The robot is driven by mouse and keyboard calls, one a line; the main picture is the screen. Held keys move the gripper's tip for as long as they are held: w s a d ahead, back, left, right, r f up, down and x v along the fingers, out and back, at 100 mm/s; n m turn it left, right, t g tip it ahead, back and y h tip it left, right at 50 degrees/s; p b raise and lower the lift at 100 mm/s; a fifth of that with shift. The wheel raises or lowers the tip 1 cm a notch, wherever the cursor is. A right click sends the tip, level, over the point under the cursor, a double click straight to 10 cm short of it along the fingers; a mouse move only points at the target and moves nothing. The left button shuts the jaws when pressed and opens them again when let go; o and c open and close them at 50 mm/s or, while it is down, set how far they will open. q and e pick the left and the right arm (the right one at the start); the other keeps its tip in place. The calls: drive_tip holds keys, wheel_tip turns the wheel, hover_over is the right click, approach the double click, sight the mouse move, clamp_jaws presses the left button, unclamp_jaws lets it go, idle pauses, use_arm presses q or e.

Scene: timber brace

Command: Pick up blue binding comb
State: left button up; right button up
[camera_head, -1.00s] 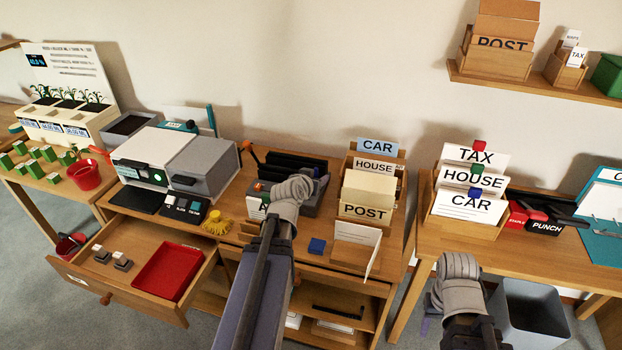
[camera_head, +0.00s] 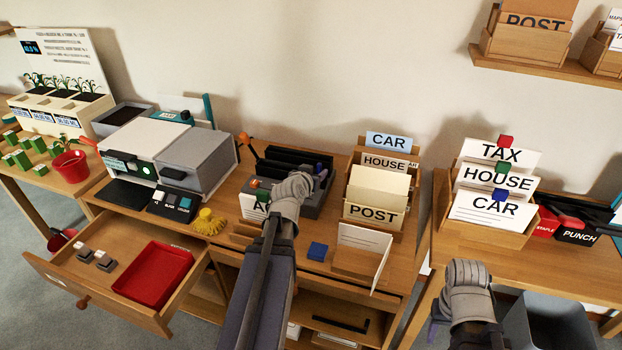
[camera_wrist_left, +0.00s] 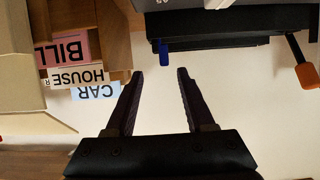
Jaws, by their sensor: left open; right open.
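I cannot make out a clear blue comb shape. A small blue piece (camera_head: 318,167) shows at the back right of the black binding machine (camera_head: 311,211), by my left gripper. In the left wrist view a blue tab (camera_wrist_left: 164,52) hangs at the machine's edge, beyond and between my fingers. My left gripper (camera_wrist_left: 158,72) is open and empty; in the head view its tips (camera_head: 322,178) are mostly hidden by the grey wrist. My right gripper (camera_head: 468,290) is low in front of the right desk, its fingers hidden behind the wrist.
A blue block (camera_head: 317,251) lies on the desk front. A card holder (camera_head: 385,195) stands right of the machine, and an orange-knobbed lever (camera_head: 243,137) left. An open drawer (camera_head: 120,285) juts out at left. The right desk holds a TAX, HOUSE, CAR sorter (camera_head: 490,235).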

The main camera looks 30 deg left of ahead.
sight(318, 166)
use_arm(q)
drive_tip(key=shift+b+x, duration=0.35)
drive_tip(key=shift+x, duration=0.8)
drive_tip(key=shift+a+b+x, duration=0.2)
drive_tip(key=shift+b+x, duration=0.25)
drive_tip(key=shift+x, duration=0.9)
drive_tip(key=shift+a+b+x, duration=0.15)
drive_tip(key=shift+b+x, duration=0.25)
drive_tip(key=shift+x, duration=0.95)
drive_tip(key=shift+s+r, duration=0.15)
clamp_jaws()
